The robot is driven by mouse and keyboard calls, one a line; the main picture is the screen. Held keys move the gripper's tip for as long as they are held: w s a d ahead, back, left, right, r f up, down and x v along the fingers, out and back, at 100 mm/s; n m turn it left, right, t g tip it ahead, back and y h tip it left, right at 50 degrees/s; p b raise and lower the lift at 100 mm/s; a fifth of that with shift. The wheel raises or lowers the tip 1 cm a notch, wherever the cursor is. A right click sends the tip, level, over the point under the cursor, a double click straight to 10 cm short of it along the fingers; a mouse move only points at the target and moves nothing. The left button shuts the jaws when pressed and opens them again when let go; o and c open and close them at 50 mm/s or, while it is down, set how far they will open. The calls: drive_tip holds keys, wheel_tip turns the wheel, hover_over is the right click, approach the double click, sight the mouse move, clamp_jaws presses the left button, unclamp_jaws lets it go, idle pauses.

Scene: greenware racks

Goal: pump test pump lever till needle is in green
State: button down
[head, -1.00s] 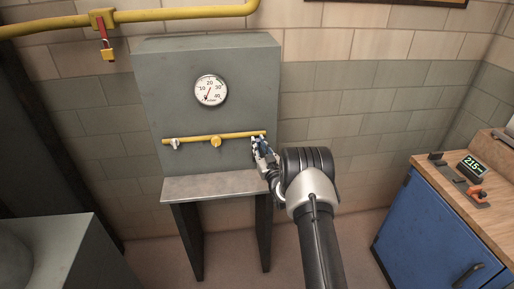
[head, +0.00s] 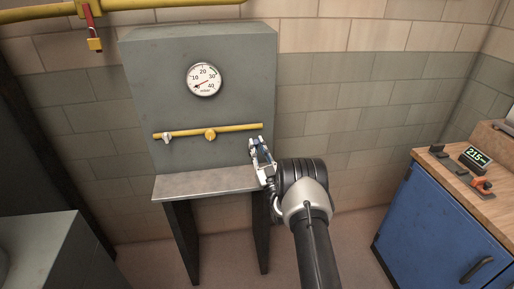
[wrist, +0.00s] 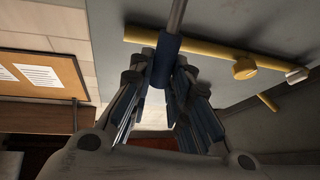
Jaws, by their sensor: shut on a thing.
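The test pump is a grey cabinet (head: 140,80) on dark legs, with a round white gauge (head: 204,79) on its front. The pump lever shows in the wrist view as a grey rod with a dark blue grip (wrist: 163,62). My gripper (head: 260,152) is at the cabinet's lower right, below the yellow pipe's right end. In the wrist view its fingers (wrist: 160,78) are shut around the blue grip. In the head view the lever is mostly hidden.
A yellow pipe (head: 235,129) with a round yellow knob (head: 210,134) crosses the cabinet front, above a grey shelf (head: 207,181). A blue cabinet (head: 430,215) with a wooden top and a digital display (head: 476,158) stands right. A grey block (head: 45,235) stands lower left.

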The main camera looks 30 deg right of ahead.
drive_tip(key=shift+f, duration=0.2)
drive_tip(key=c, duration=1.5)
unclamp_jaws()
drive_tip(key=shift+r, duration=0.15)
drive_tip(key=shift+s, duration=0.1)
drive_tip(key=v, duration=0.7)
drive_tip(key=shift+s, duration=0.25)
